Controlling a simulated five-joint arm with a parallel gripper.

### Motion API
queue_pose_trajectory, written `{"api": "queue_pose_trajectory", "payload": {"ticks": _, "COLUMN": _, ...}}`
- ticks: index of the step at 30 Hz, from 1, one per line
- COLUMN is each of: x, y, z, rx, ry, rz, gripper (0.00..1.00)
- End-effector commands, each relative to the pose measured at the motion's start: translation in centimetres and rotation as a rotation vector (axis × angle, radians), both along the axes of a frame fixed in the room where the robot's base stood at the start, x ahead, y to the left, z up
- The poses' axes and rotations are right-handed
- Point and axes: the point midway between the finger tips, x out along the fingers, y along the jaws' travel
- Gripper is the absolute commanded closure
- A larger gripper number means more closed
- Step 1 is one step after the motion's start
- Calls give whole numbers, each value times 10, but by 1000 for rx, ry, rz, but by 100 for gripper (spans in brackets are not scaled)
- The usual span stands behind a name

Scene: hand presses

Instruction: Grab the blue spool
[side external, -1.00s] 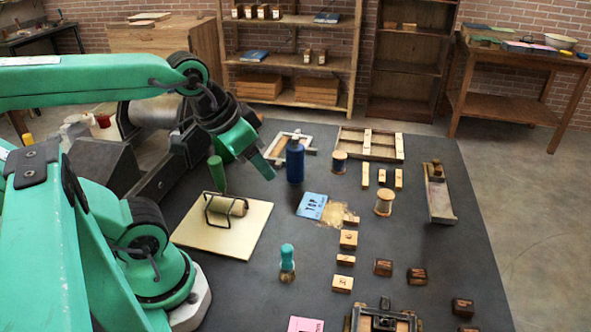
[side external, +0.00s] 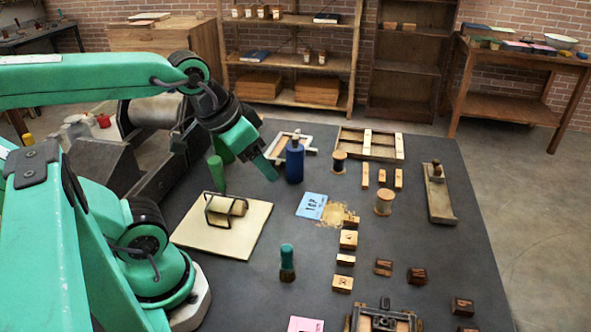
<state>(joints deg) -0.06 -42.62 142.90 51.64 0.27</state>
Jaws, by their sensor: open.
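The blue spool (side external: 339,162) stands upright on the dark work table, with dark blue thread and pale wooden ends. It is just right of a blue bottle (side external: 294,163). My gripper (side external: 262,166) is at the end of the green arm, to the left of the bottle and above the table. It is open and apart from the spool, with the bottle between them in this view. Its jaws are partly hidden by its own body.
A tan spool (side external: 384,202) stands right of the blue TOP card (side external: 311,206). A wooden type tray (side external: 370,144) lies behind the blue spool. A roller (side external: 228,206) rests on a pale board (side external: 190,236). Several wooden blocks and a brush (side external: 287,263) stand nearer the front.

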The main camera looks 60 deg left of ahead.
Motion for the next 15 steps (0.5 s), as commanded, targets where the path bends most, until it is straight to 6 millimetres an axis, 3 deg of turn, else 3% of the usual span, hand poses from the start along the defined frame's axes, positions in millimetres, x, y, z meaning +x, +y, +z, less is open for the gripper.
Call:
{"api": "queue_pose_trajectory", "payload": {"ticks": 8, "x": 23, "y": 5, "z": 13, "rx": 30, "ry": 34, "rz": -39, "gripper": 40}}
{"api": "queue_pose_trajectory", "payload": {"ticks": 15, "x": 64, "y": 16, "z": 30, "rx": 78, "ry": 87, "rz": -114, "gripper": 40}}
